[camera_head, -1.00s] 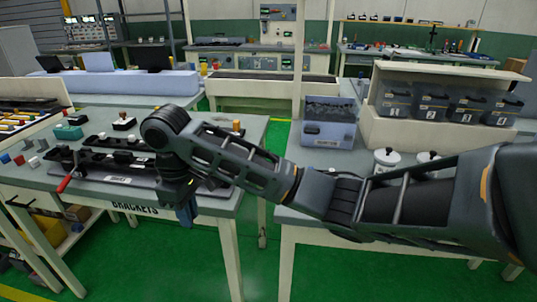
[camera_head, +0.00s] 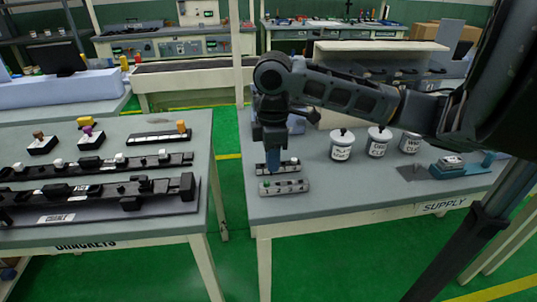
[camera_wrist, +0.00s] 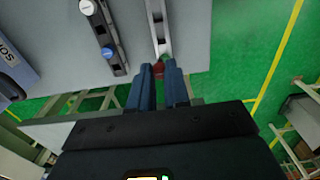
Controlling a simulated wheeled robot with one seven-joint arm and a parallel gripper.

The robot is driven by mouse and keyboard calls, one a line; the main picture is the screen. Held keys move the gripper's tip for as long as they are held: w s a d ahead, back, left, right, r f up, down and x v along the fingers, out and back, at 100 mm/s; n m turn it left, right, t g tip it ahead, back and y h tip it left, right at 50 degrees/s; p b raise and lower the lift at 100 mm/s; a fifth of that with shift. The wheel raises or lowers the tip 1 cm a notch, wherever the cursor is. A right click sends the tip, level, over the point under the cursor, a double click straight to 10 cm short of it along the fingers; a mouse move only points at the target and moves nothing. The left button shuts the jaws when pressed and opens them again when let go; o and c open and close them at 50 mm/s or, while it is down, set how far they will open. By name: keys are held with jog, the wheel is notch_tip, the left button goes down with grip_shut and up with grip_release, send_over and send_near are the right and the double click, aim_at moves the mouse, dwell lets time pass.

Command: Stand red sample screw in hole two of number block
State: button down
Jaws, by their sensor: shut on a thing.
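My gripper (camera_head: 277,165) points down over the near left corner of the supply table, its blue fingers near two strip blocks. In the wrist view, the fingers (camera_wrist: 159,75) are shut on a small red piece, the red screw (camera_wrist: 158,68), mostly hidden between them. A light grey block (camera_head: 284,187) with a green piece near its left end lies in front; in the wrist view it (camera_wrist: 160,30) runs up from the fingertips. A dark block (camera_head: 265,169) behind it carries a white-topped and a blue-topped piece. I cannot read hole numbers on either block.
Several white lidded jars (camera_head: 341,148) stand to the right of the blocks. The brackets table (camera_head: 110,215), with dark rails and coloured clips, is at left across a green floor gap. The supply table (camera_head: 340,195) is clear in front of the jars.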

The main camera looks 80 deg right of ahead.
jog(key=shift+s, duration=0.8)
jog(key=shift+f+b, duration=1.8)
jog(key=shift+f, duration=0.55)
dwell(0.4)
jog(key=c, duration=1)
grip_release()
jog(key=shift+r, duration=3.95)
